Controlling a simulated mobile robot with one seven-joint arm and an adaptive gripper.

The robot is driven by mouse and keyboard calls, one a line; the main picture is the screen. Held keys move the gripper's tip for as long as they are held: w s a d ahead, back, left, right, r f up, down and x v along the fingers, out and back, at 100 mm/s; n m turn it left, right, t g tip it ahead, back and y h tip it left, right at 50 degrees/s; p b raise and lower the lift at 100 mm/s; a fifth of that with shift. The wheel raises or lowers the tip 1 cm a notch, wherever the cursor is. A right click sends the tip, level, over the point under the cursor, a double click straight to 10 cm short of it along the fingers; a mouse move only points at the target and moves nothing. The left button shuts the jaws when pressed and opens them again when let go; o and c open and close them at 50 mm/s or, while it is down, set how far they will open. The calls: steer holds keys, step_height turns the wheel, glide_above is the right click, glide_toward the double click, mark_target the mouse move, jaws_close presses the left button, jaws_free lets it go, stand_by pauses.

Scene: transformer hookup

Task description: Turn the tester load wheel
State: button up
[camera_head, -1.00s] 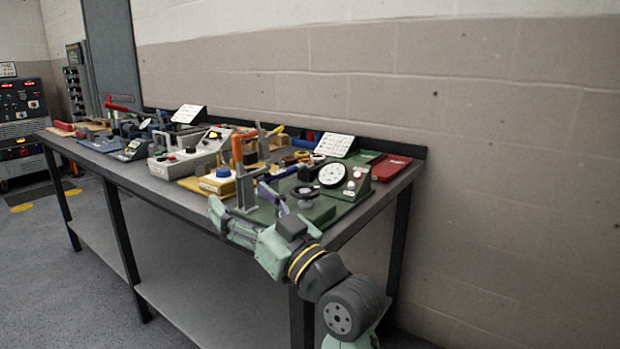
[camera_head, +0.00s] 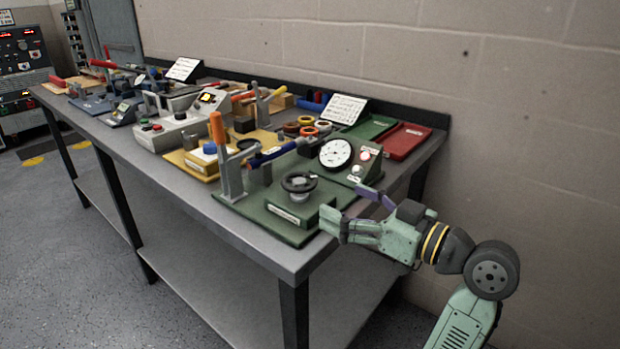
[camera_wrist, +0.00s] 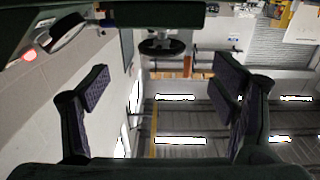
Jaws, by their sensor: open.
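The tester load wheel (camera_head: 299,184) is a small black handwheel on a grey hub, on a green tester base (camera_head: 266,212) at the bench's near right corner. A white round dial (camera_head: 336,153) stands on a green housing behind it. My gripper (camera_head: 347,208) is open and empty, to the right of the wheel, by the base's right edge and apart from the wheel. In the wrist view the wheel (camera_wrist: 162,46) shows beyond and between the spread purple-padded fingers (camera_wrist: 162,88), near the upper middle. The dial shows edge-on at upper left.
An orange-handled lever clamp (camera_head: 219,140) and a blue-handled bar (camera_head: 275,155) stand left of and behind the wheel. A red tray (camera_head: 406,140) and a sign card (camera_head: 344,108) lie behind the tester. The bench edge (camera_head: 285,262) is close; open floor lies in front.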

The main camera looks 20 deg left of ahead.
mark_target(307, 185)
steer(key=p+x, duration=0.2)
steer(key=x, duration=0.7)
steer(key=shift+a, duration=0.3)
steer(key=c, duration=1.2)
steer(key=shift+o, duration=0.2)
steer(key=shift+w+f+n+g+y+b, duration=0.2)
steer(key=shift+n+g+y+b, duration=0.1)
steer(key=shift+n+g+b, duration=0.55)
steer(key=n+g, duration=0.1)
steer(key=g, duration=0.1)
steer(key=n+g+b, duration=0.1)
steer(key=n+g, duration=0.1)
steer(key=g, duration=0.1)
steer(key=shift+w+r+g+y, duration=0.15)
steer(key=shift+r+g+y, duration=0.05)
steer(key=shift+g+y, duration=0.15)
